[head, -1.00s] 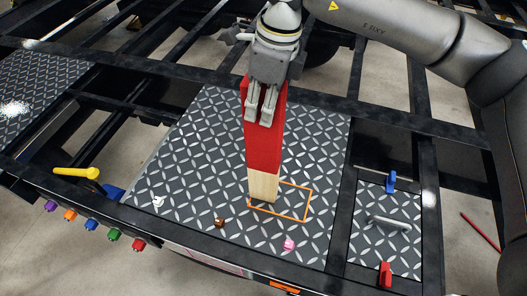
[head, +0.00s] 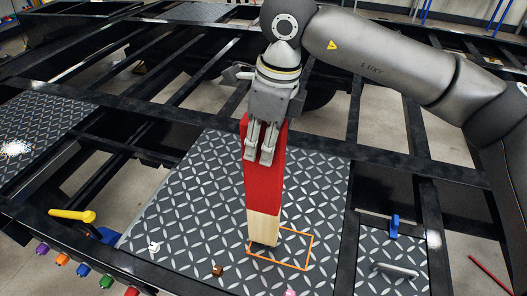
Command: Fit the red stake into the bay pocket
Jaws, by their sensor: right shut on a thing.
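The red stake (head: 264,185) is a flat upright board, painted red above with a bare wood lower end. My right gripper (head: 260,157) is shut on its upper part, its fingers pointing down over the near face. The stake's lower end overlaps the left part of an orange rectangular outline (head: 309,250) on the tread plate. I cannot tell whether it touches the plate or hangs just above it. I cannot make out the bay pocket for certain. My left gripper is not in view.
The tread plate (head: 190,195) lies among black frame beams (head: 395,165) with open gaps. Small white (head: 154,246) and brown (head: 217,270) pieces lie on it. A yellow handle (head: 72,215) is at left. A smaller plate at right has a blue latch (head: 394,226) and a grey handle (head: 395,271).

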